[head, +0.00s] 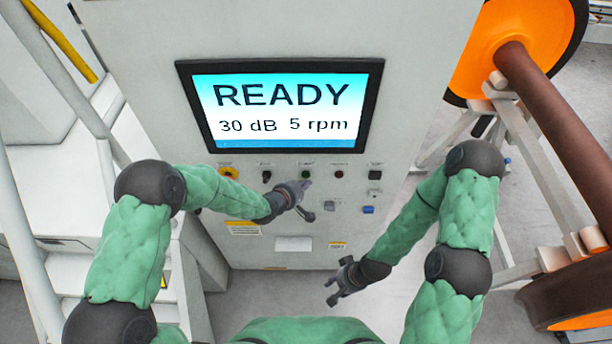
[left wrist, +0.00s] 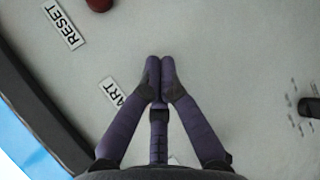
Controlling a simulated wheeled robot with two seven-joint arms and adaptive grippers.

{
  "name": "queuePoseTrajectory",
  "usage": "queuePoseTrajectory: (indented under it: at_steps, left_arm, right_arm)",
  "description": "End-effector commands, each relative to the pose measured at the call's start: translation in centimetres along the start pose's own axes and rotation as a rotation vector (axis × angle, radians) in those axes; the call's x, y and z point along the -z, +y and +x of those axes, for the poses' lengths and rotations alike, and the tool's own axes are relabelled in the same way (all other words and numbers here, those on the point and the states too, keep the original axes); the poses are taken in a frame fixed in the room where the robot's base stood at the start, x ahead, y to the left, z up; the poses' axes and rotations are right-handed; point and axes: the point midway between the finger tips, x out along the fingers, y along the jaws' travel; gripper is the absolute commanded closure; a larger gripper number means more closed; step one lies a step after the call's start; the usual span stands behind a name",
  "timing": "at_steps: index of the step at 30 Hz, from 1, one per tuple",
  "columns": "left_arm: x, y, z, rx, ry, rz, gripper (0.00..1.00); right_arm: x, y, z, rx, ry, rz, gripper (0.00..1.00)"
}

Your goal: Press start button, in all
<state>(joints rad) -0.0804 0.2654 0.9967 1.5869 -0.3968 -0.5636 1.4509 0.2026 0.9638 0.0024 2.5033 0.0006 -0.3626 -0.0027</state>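The control cabinet's screen (head: 283,107) reads READY, 30 dB, 5 rpm. Below it is a row of controls, with a small green button (head: 305,174) near the middle. My left gripper (head: 305,185) is at the panel just below that button. In the left wrist view, its two fingertips (left wrist: 160,65) are together with nothing seen between them. A label ending in "ART" (left wrist: 112,91) is partly covered beside them. The button by that label is hidden behind the fingers; contact cannot be told. My right gripper (head: 334,290) is open and empty, low in front of the cabinet.
A red button (head: 339,174) is right of the green one; a RESET label (left wrist: 65,27) lies near a red button (left wrist: 99,3) in the wrist view. A yellow-ringed control (head: 228,173) is at left. An orange wheel (head: 480,50) and brown axle (head: 555,110) stand at right.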

Motion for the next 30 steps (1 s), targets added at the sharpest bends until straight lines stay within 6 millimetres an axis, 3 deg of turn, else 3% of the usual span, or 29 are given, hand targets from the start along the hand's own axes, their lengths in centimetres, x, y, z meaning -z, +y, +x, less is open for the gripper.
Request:
queuePoseTrajectory:
  at_steps: [30]
  left_arm:
    - [0.57, 0.6, 0.79, -0.001, 0.0, 0.0, 1.0]
  right_arm:
    - [0.03, 0.26, 0.72, 0.0, 0.0, 0.0, 0.6]
